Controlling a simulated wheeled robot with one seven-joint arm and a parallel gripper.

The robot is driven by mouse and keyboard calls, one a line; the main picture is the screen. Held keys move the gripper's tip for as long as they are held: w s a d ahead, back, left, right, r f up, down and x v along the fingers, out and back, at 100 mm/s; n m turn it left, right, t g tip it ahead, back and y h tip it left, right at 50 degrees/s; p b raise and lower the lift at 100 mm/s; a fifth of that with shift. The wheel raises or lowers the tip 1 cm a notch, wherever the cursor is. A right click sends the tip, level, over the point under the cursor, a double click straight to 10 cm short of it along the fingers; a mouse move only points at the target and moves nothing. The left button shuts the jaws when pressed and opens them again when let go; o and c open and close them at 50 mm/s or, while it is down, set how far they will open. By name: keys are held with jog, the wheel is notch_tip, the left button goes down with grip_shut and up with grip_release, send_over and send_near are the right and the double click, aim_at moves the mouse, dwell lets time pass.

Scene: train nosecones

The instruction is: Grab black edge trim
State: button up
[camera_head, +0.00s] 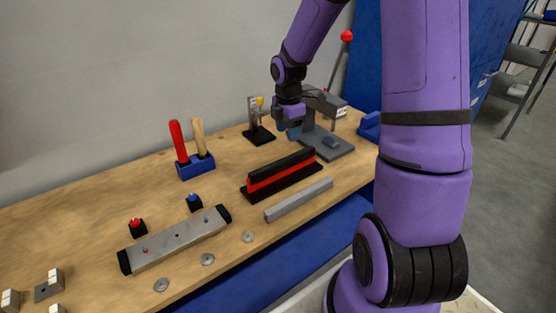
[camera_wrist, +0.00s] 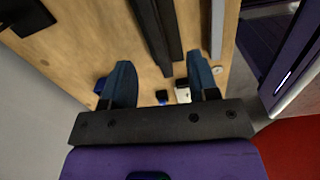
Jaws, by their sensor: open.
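A long black strip, which looks like the black edge trim (camera_head: 281,162), lies along the top of a red strip (camera_head: 283,177) on a black base in the head view. In the wrist view, two long dark strips (camera_wrist: 150,32) run from the top edge toward the space between my fingers; I cannot tell which is the trim. My gripper (camera_head: 292,131) is beyond the strip's far right end, beside the grey press, and points down. In the wrist view, my gripper's (camera_wrist: 160,68) two blue fingers are wide apart with nothing held between them.
A grey press (camera_head: 325,142) with a red-knobbed lever stands close to my gripper. A small clamp stand (camera_head: 258,135) is to its left. A grey bar (camera_head: 299,200) lies in front of the strips. A blue holder (camera_head: 195,167) with red and wooden handles stands further left.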

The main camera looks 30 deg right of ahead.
aim_at(283, 159)
jog(key=shift+w+d+f+n, duration=0.2)
jog(key=shift+w+f, duration=0.15)
jog(key=shift+f, duration=0.25)
jog(key=shift+w+d+f+n, duration=0.2)
jog(key=shift+w+f, duration=0.15)
jog(key=shift+f, duration=0.2)
jog(key=shift+w+f, duration=0.1)
jog(key=shift+f, duration=0.25)
notch_tip(283, 159, down, 5)
jog(key=shift+r, duration=0.1)
jog(key=shift+w+a+f, duration=0.1)
jog(key=shift+a+f, duration=0.1)
jog(key=shift+f, duration=1.2)
jog(key=shift+a+f, duration=0.15)
jog(key=shift+f, duration=1.2)
grip_shut()
jog(key=shift+r, duration=0.15)
